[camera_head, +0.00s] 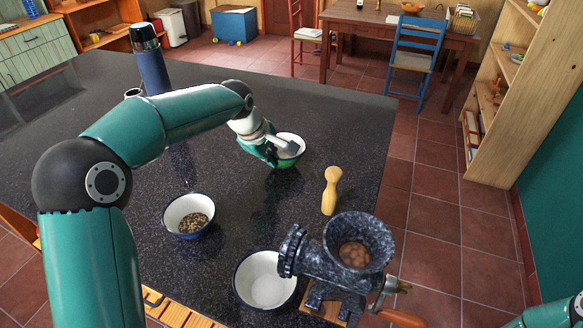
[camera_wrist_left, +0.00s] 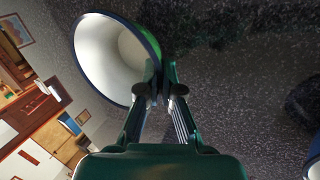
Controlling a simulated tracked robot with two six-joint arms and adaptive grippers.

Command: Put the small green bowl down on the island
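The small green bowl (camera_head: 291,160), white inside, is over the dark speckled island (camera_head: 225,262) near its right side. The bowl also fills the upper left of the left wrist view (camera_wrist_left: 108,58). My left gripper (camera_head: 270,148) is at the bowl's left side. In the left wrist view its two fingers (camera_wrist_left: 160,76) are close together on the bowl's rim. I cannot tell whether the bowl's base touches the island. My right gripper is out of view; only a bit of my right arm shows at the lower right corner.
A wooden pestle (camera_head: 330,191) stands right of the bowl. A stone-coloured grinder (camera_head: 345,262) and an empty white bowl (camera_head: 266,281) are at the front. A blue-rimmed bowl with seeds (camera_head: 189,214) is front left. A tall blue flask (camera_head: 151,62) stands at the back left.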

